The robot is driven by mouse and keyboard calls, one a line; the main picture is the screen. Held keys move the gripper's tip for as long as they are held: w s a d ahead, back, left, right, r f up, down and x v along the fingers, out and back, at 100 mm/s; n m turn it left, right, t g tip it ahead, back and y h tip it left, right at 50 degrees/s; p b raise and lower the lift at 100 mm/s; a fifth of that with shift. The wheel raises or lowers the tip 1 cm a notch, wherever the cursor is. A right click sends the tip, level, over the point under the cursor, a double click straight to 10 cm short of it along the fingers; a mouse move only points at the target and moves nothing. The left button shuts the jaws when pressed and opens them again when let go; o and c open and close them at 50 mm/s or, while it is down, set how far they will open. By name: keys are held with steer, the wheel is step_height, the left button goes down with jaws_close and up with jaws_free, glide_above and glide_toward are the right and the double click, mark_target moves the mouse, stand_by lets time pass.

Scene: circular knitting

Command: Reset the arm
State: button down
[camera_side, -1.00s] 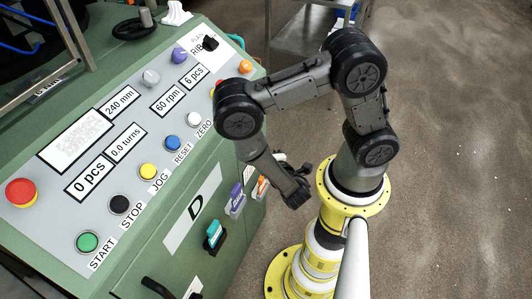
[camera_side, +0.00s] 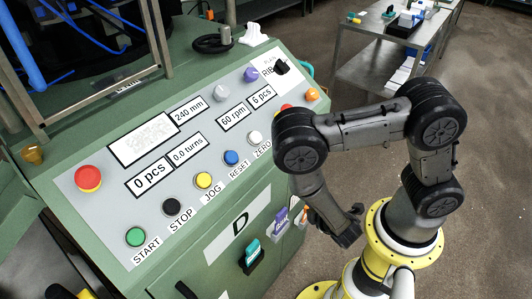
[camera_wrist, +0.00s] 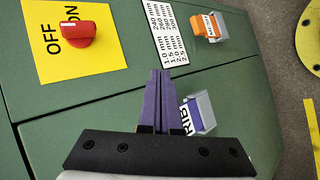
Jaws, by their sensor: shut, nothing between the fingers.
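My gripper (camera_wrist: 161,74) shows in the wrist view as two slim purple fingers pressed together, with nothing between them. In the side view my gripper (camera_side: 340,230) hangs beside the green machine's front, below the control panel (camera_side: 120,185). The fingers point along the cabinet front, over a clear holder with a purple piece (camera_wrist: 194,116) marked RIB, which they partly cover. I cannot tell whether they touch it. My arm is bent, with its elbow beside the panel's right edge. The fingertips are not clear in the side view.
An orange piece (camera_wrist: 204,25) sits in another holder, and a red OFF/ON knob (camera_wrist: 77,34) stands on a yellow plate. A teal piece (camera_side: 252,252) is on the cabinet front. A metal table (camera_side: 385,50) stands behind. Open floor lies to the right.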

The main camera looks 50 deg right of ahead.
steer(key=s+a+f+n+g+y, duration=0.4)
steer(key=a+n+g+y, duration=0.2)
steer(key=n, duration=0.1)
steer(key=w+r+m+t+y, duration=0.1)
steer(key=w+r+m, duration=0.3)
steer(key=r, duration=0.6)
steer(key=w+r+m, duration=0.3)
steer(key=w+r, duration=0.1)
steer(key=r, duration=0.6)
steer(key=s+d+r+m+t, duration=0.1)
steer(key=s+r+m, duration=0.4)
steer(key=r, duration=0.4)
steer(key=s+d+r+m+t, duration=0.1)
steer(key=s+d+r+m, duration=0.1)
steer(key=s+r+m, duration=0.3)
steer(key=v, duration=0.5)
steer(key=shift+w+d+r, duration=0.15)
steer(key=shift+w, duration=0.05)
